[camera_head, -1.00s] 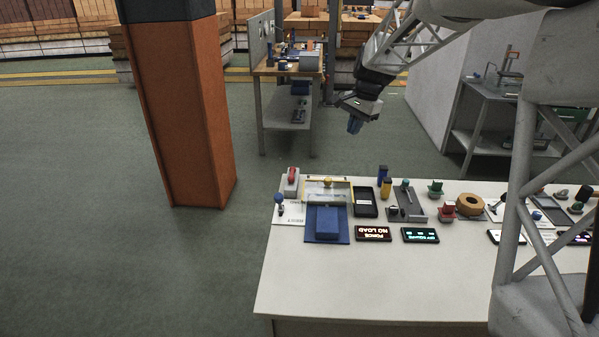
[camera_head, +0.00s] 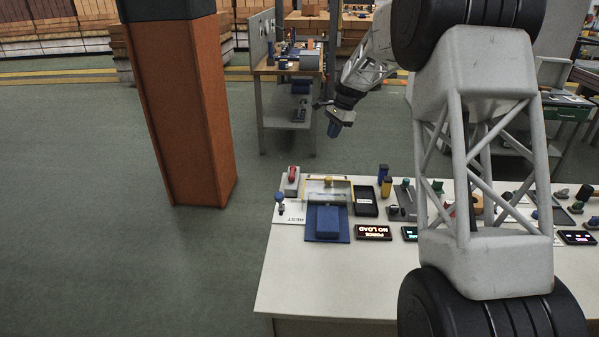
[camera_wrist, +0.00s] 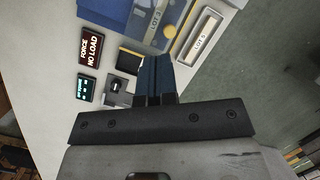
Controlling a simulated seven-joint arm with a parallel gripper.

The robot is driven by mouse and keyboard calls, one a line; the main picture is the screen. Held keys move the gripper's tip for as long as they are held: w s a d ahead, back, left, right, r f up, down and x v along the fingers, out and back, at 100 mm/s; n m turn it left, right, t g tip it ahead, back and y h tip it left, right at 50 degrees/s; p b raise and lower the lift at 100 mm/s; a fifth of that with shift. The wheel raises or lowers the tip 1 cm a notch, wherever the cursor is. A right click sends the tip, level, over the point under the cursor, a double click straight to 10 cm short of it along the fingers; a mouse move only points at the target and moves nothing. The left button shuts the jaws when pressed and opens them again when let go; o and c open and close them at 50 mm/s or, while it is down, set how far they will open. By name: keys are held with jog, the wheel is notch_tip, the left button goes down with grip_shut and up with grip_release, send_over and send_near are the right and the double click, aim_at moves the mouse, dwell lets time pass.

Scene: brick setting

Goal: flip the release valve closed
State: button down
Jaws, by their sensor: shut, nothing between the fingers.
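I see no part labelled as a release valve, so I cannot tell which one it is. A blue-knobbed lever (camera_head: 279,197) stands upright at the bench's left end, beside a grey block with a red handle (camera_head: 292,174). To their right is a press-like fixture with a yellow-edged frame (camera_head: 341,183) and a blue block (camera_head: 327,220) on a blue plate. My gripper (camera_head: 334,130) hangs in the air behind and above the bench, apart from everything. Its blue fingers (camera_wrist: 155,75) are shut and empty, and hide part of the bench in the wrist view.
A "FORCE NO LOAD" display (camera_head: 373,232) lies right of the blue plate. A black tray (camera_head: 366,201) and blue and yellow upright pieces stand behind it. My arm hides much of the bench's right side. The white bench top (camera_head: 330,285) is clear in front.

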aim_at(292, 173)
jog(key=w+a+f+m+g, duration=0.1)
jog(key=w+a+f, duration=0.4)
jog(key=w+f, duration=0.6)
notch_tip(292, 173, down, 2)
jog(key=shift+w+f+m+y, duration=0.1)
jog(key=shift+w+m+y, duration=0.25)
jog(key=shift+m, duration=0.45)
jog(key=shift+s+a+f, duration=0.1)
jog(key=shift+a, duration=0.1)
jog(key=x, duration=0.3)
jog(key=a+x, duration=0.1)
jog(key=x, duration=0.6)
jog(key=shift+s+a, duration=0.25)
jog(key=shift+a, duration=0.1)
jog(key=shift+s+a, duration=0.2)
jog(key=shift+a, duration=0.3)
jog(key=shift+s+a, duration=0.25)
jog(key=shift+a, duration=0.25)
